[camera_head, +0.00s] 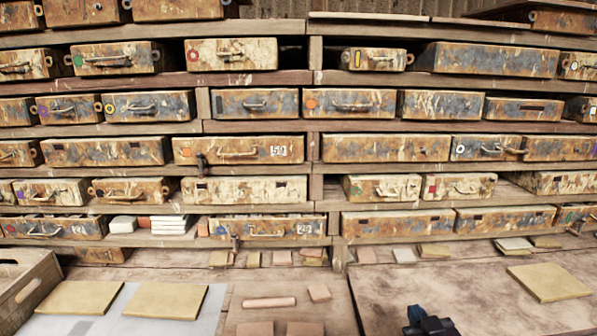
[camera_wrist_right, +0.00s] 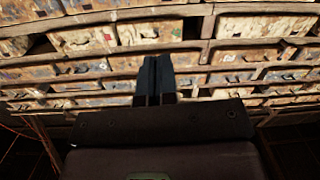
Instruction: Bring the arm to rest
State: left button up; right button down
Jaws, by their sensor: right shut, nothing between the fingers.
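My right gripper (camera_head: 430,322) shows at the bottom edge of the head view, dark and partly cut off, above the wooden bench. In the right wrist view its two dark fingers (camera_wrist_right: 155,80) are together with nothing between them, and they point toward the shelves of drawers. My left gripper is in neither view.
Shelves of worn metal drawers (camera_head: 385,148) fill the back. The wooden bench (camera_head: 390,285) holds ochre tiles (camera_head: 165,300), a single tile (camera_head: 548,281) at right, a clay roller (camera_head: 269,302) and small tiles. A wooden crate (camera_head: 30,283) stands at left. Bare bench lies around the right gripper.

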jog(key=s+d+f+g, duration=0.1)
jog(key=s+f+g, duration=0.2)
jog(key=s+f, duration=0.7)
jog(key=s+d+f+m+g+h, duration=0.1)
jog(key=s+d+f+g, duration=0.1)
jog(key=s+f, duration=0.8)
jog(key=s, duration=0.3)
jog(key=shift+s+d+g, duration=0.3)
jog(key=shift+s+g, duration=0.1)
jog(key=shift+d+f, duration=0.1)
